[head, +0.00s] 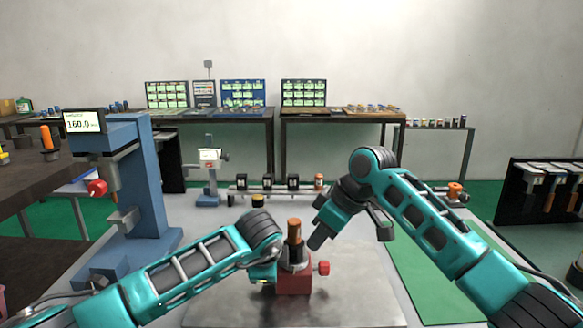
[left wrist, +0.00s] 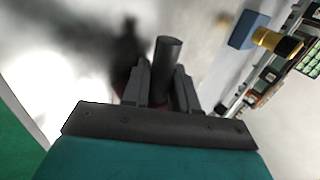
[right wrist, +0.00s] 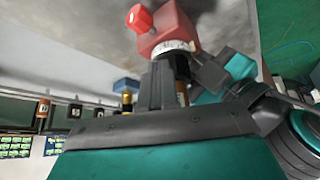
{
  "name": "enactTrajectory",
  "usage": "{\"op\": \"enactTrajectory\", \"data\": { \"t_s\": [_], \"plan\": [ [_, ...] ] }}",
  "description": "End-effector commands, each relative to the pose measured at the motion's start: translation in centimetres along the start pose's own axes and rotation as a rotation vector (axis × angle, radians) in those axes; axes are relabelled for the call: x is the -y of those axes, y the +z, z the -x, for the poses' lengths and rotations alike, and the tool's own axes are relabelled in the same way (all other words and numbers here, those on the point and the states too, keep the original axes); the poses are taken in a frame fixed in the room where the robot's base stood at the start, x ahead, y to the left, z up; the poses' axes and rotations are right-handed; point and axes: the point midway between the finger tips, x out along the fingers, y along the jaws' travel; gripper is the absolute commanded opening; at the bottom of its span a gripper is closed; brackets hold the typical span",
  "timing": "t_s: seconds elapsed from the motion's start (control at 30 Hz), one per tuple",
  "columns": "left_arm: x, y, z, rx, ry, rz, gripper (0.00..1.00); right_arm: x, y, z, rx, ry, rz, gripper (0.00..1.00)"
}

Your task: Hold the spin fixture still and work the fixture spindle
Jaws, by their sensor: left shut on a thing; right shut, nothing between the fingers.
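The spin fixture (head: 293,284) is a red block with a grey ring, standing on the grey plate. A red knob (head: 323,268) sticks out on its right. The fixture spindle (head: 294,231) stands upright on top, black with an orange-brown end. My left gripper (head: 267,272) is at the fixture's left side, shut on a dark grey cylindrical part (left wrist: 167,65) of it; the exact contact is partly hidden. My right gripper (head: 316,241) is shut and empty, close beside the spindle on its right. The right wrist view shows the red block (right wrist: 168,28) and its white marked ring (right wrist: 171,47) beyond the fingers.
A blue press with a display (head: 140,180) stands at the left. A small blue gauge stand (head: 208,175) and a row of dark parts (head: 280,184) lie behind the fixture. A green mat (head: 425,275) is at the right. The plate in front of the fixture is clear.

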Motion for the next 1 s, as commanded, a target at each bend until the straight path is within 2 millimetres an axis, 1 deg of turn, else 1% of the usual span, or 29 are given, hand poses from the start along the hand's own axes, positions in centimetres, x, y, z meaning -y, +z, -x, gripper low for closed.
{"op": "enactTrajectory", "data": {
  "t_s": [0.03, 0.27, 1.0],
  "plan": [
    [-0.4, -0.1, -0.2, 0.000, 0.007, -0.003, 0.00, 0.1, -0.2, -0.1, -0.004, -0.002, 0.002, 0.00],
    [-0.3, -0.1, -0.2, -0.001, 0.007, -0.004, 0.00, 0.6, -0.1, 0.0, -0.006, -0.003, 0.004, 0.00],
    [-0.3, -0.1, -0.2, -0.001, 0.007, -0.003, 0.00, 2.8, 0.0, 0.0, -0.005, -0.005, 0.005, 0.00]
  ]
}}
